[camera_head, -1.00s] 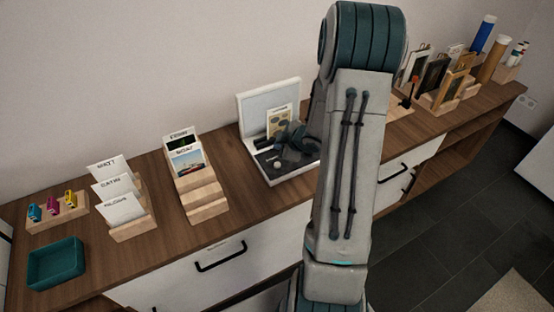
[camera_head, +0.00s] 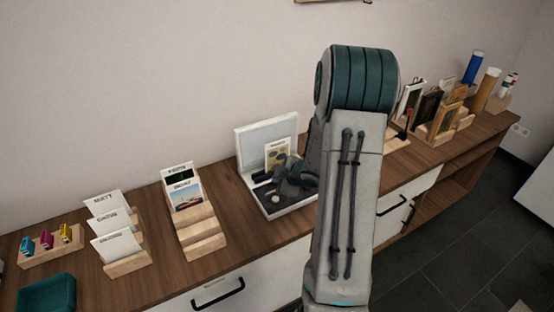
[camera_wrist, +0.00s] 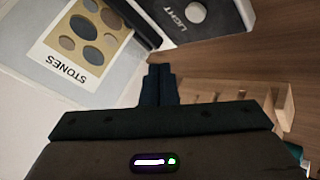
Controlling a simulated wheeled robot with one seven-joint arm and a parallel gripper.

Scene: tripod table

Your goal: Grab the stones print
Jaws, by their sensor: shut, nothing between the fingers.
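The stones print (camera_head: 276,155) is a cream card with dark oval stones. It leans upright against the raised white back of an open box (camera_head: 256,140). In the wrist view the stones print (camera_wrist: 80,42) appears upside down at the upper left, with its "STONES" label readable. My gripper (camera_wrist: 160,72) is shut and empty, its fingertips to the lower right of the print and apart from it in that picture. In the head view my gripper (camera_head: 285,180) is dark and over the box's base, partly hidden by my arm.
The box's dark base panel (camera_wrist: 178,14) reads "LIGHT" and has a round pale knob. A stepped wooden rack with prints (camera_head: 200,225) stands left of the box. White cards (camera_head: 115,240) and a teal tray (camera_head: 45,295) are farther left. Framed pictures (camera_head: 430,110) stand at the right.

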